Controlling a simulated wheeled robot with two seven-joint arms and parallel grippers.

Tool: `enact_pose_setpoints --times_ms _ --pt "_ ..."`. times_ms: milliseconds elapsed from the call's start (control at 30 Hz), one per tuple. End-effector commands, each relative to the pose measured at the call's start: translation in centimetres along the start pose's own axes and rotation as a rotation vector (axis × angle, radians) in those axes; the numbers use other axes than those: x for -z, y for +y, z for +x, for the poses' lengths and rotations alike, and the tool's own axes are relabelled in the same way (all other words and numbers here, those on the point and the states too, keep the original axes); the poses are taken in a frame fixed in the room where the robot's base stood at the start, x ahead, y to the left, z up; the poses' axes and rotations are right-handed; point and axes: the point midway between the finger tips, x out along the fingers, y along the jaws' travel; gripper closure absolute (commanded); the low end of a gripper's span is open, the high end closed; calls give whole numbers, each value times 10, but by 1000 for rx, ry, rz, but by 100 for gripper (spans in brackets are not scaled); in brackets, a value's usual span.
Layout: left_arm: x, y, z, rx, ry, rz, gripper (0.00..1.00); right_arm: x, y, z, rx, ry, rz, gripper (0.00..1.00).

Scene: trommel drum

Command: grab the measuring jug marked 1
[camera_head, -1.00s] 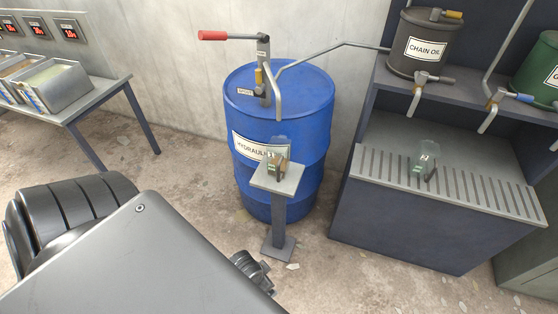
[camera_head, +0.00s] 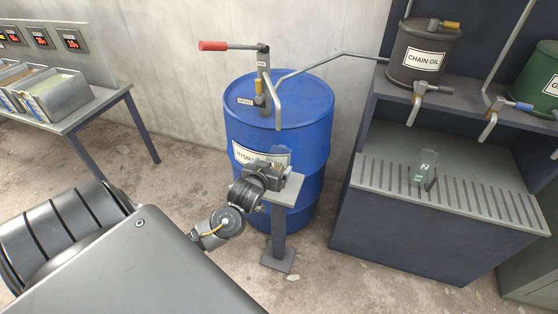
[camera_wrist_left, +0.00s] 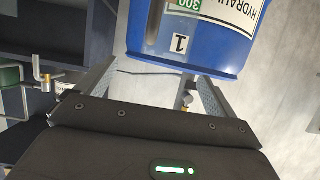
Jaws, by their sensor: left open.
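The measuring jug marked 1 (camera_wrist_left: 180,43) is see-through, and its label and a green 300 label show against the blue drum in the left wrist view. In the head view the jug (camera_head: 281,155) stands on a small grey pedestal (camera_head: 287,190), its lower part hidden by my left gripper (camera_head: 272,170). My left gripper (camera_wrist_left: 152,74) is open, with its fingers spread to either side below the jug's label in the wrist view. Contact with the jug cannot be told. My right gripper is not in view.
The blue hydraulic drum (camera_head: 278,105) with a red-handled pump (camera_head: 213,46) stands right behind the pedestal. Another clear jug (camera_head: 424,167) sits on the slatted bench (camera_head: 475,195) at right, under the chain oil can (camera_head: 424,52). A table (camera_head: 95,105) with metal trays stands at left.

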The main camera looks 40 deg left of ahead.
Motion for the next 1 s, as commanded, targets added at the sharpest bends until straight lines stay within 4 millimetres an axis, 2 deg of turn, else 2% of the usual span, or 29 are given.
enact_pose_setpoints --times_ms 133,433,733,1000 --pt "1 0 8 1 2 1 6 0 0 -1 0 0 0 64" --pt "0 0 50 1 -1 2 6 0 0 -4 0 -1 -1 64" --pt "2 -2 62 0 -1 2 6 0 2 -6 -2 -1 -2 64" --pt "4 -7 99 0 -3 2 6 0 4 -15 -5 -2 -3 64"
